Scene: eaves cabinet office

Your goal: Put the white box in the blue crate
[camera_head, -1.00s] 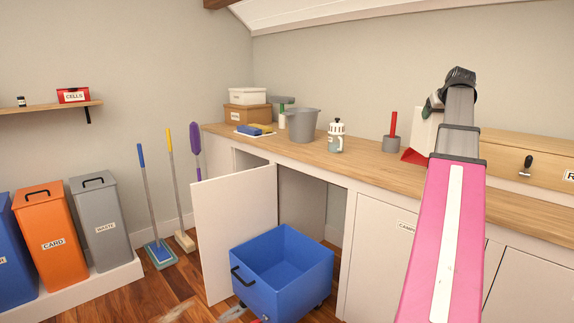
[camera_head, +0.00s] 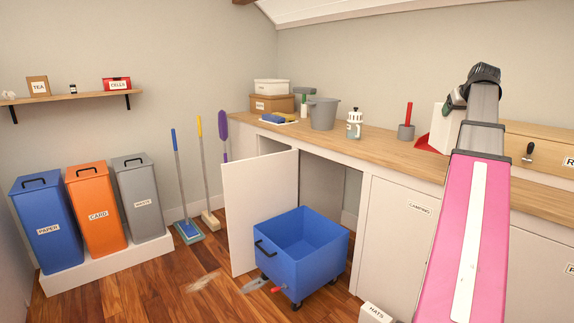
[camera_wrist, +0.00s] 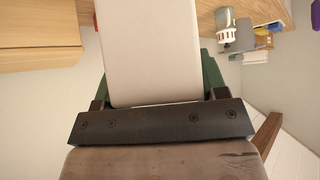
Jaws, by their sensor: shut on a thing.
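The white box (camera_head: 444,128) is a plain pale block held up above the worktop on the right in the head view. In the wrist view the white box (camera_wrist: 152,45) fills the space between the green fingers. My gripper (camera_wrist: 156,82) is shut on it; in the head view my gripper (camera_head: 455,100) is partly hidden behind my arm. The blue crate (camera_head: 312,272) stands on the floor on castors, open at the top, in front of the cabinet opening. It is well to the left of and below my gripper. Its inside looks empty.
An open cabinet door (camera_head: 258,205) stands beside the crate. A trowel (camera_head: 254,286) lies by the crate. A HATS box (camera_head: 374,313) is at the bottom edge.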

